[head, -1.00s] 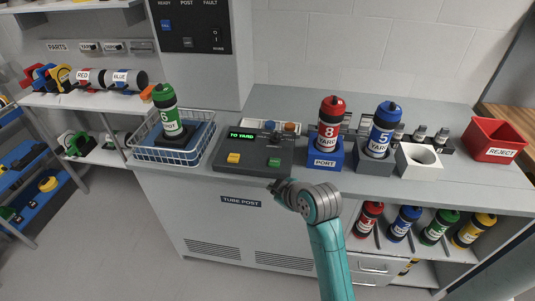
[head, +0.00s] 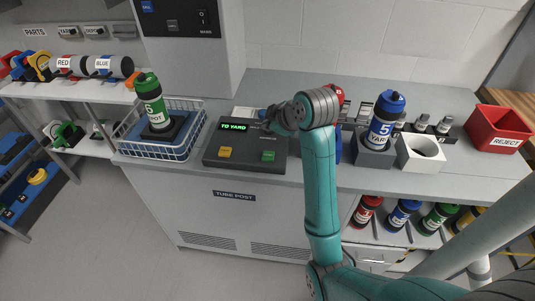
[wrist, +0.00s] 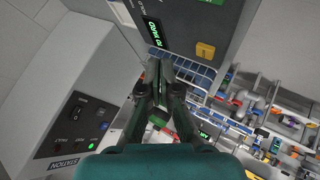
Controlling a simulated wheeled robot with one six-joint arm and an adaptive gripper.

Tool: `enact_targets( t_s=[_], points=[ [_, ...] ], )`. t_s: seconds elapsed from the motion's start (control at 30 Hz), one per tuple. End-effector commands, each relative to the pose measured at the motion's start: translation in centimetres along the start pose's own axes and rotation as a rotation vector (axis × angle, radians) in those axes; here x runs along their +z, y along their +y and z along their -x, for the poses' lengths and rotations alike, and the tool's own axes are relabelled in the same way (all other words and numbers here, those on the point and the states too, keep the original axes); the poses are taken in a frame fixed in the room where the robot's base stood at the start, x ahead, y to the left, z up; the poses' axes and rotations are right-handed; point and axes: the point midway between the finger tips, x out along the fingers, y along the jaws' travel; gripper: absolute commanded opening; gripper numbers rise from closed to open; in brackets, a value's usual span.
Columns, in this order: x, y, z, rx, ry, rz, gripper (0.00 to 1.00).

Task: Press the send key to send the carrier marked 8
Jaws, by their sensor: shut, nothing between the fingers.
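The dark console (head: 245,165) on the counter has a lit green display reading TO YARD (head: 234,127), a yellow key (head: 224,152) and a green key (head: 267,156). Key labels are too small to read. The display (wrist: 154,33) and yellow key (wrist: 205,50) also show in the wrist view. The red carrier marked 8 (head: 338,91) is mostly hidden behind my arm, above the blue port block (head: 338,147). My gripper (head: 267,116) is shut and empty, over the console's back right part, beyond the green key. In the wrist view its fingertips (wrist: 160,66) point toward the console.
A wire basket (head: 160,150) with a green carrier (head: 153,103) stands left of the console. A station panel (wrist: 82,125) shows in the wrist view.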

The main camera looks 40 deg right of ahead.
Motion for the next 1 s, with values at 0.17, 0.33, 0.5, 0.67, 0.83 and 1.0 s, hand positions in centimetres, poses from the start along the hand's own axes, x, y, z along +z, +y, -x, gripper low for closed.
enact_targets(
  t_s=[0.17,0.33,0.5,0.67,0.83,1.0],
  points=[
    [0.2,-0.2,-0.2,-0.001,0.000,-0.001,0.00],
    [0.9,-1.0,-1.2,-0.002,-0.001,-0.002,0.00],
    [2.1,-2.1,-2.8,-0.004,-0.002,-0.002,0.00],
    [3.0,-3.1,-4.2,-0.003,-0.001,-0.002,0.00],
    [3.9,-3.9,-5.3,-0.002,0.000,-0.002,0.00],
    [4.3,-4.4,-6.0,0.000,0.000,-0.001,0.00]
  ],
)
